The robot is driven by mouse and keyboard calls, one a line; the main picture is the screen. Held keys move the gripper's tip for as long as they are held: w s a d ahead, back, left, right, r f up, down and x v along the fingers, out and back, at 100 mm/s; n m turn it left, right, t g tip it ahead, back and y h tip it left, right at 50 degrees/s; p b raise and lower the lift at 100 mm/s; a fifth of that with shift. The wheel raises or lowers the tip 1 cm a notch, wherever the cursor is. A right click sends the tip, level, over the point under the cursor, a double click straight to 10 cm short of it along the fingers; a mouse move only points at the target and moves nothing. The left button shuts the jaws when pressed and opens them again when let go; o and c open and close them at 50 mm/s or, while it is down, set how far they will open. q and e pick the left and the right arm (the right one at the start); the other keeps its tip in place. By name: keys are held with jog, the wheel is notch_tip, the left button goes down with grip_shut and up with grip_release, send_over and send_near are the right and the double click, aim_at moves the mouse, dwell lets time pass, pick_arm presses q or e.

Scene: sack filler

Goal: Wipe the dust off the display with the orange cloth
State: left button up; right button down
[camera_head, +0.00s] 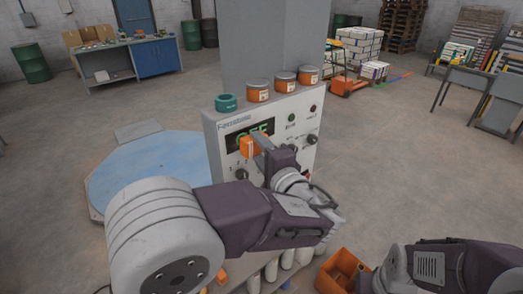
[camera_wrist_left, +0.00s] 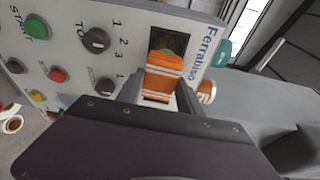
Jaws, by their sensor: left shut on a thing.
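The orange cloth (camera_head: 250,145) is held in my left gripper (camera_head: 258,143), right in front of the display (camera_head: 236,136) on the grey control panel. The display is dark with green characters, and the cloth and gripper cover part of it. In the left wrist view the cloth (camera_wrist_left: 163,76) has pale stripes and sits between the two fingers of the left gripper (camera_wrist_left: 160,90). There it overlaps the dark display (camera_wrist_left: 168,42); I cannot tell for sure whether it touches. Dust cannot be made out. My right arm is at the lower right; its gripper is not visible.
On top of the panel stand a teal roll (camera_head: 226,103) and several orange-labelled tins (camera_head: 258,91). Knobs and buttons, including a green START button (camera_wrist_left: 37,29), lie beside the display. An orange bin (camera_head: 342,270) stands below. A blue round platform (camera_head: 150,170) is at the left.

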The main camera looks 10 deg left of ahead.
pick_arm(q)
jog(key=shift+s+a+r, duration=0.15)
jog(key=shift+s+a, duration=0.15)
jog(key=shift+s, duration=0.05)
jog(key=shift+w, duration=0.3)
pick_arm(e)
jog(key=shift+s+a, duration=0.1)
jog(key=shift+s, duration=0.05)
pick_arm(q)
jog(key=shift+w+a, duration=0.1)
jog(key=shift+a, duration=0.25)
pick_arm(e)
jog(key=shift+s+f, duration=0.1)
jog(key=shift+f, duration=0.05)
pick_arm(q)
jog(key=shift+w+a+b, duration=0.15)
jog(key=shift+w+b, duration=0.1)
jog(key=shift+b, duration=0.05)
pick_arm(e)
jog(key=shift+f, duration=0.1)
pick_arm(q)
jog(key=shift+w+a, duration=0.1)
jog(key=shift+a, duration=0.15)
pick_arm(e)
jog(key=shift+f, duration=0.1)
